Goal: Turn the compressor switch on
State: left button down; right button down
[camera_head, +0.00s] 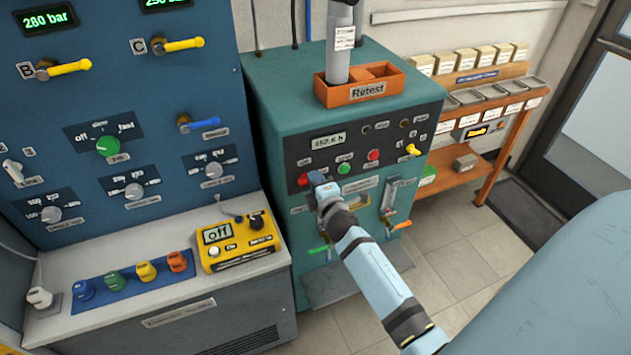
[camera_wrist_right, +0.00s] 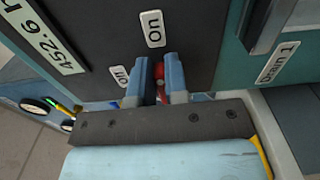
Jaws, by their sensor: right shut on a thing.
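The teal compressor cabinet (camera_head: 277,105) stands in the middle of the head view, with a black control panel (camera_head: 385,141) on its front. My right gripper (camera_head: 316,178) is at the panel's lower left edge, below the hour display (camera_head: 328,141). In the right wrist view its two blue fingers (camera_wrist_right: 159,82) are shut on a small red switch (camera_wrist_right: 160,73), beside a white "on" label (camera_wrist_right: 152,28). The fingers hide most of the switch, so I cannot tell its position. My left gripper is not in view.
A blue panel (camera_head: 85,100) with knobs and yellow levers stands at left, above a grey bench (camera_head: 150,310) with a yellow box (camera_head: 240,243). A "Retest" tray (camera_head: 366,92) sits on the cabinet. A wooden shelf (camera_head: 490,165) stands at right; the floor between is clear.

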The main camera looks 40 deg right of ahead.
jog(key=shift+m, duration=0.3)
jog(key=c, duration=1.1)
grip_release()
jog(key=shift+c, duration=0.2)
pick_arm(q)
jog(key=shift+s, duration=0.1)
pick_arm(e)
jog(key=shift+s, duration=0.15)
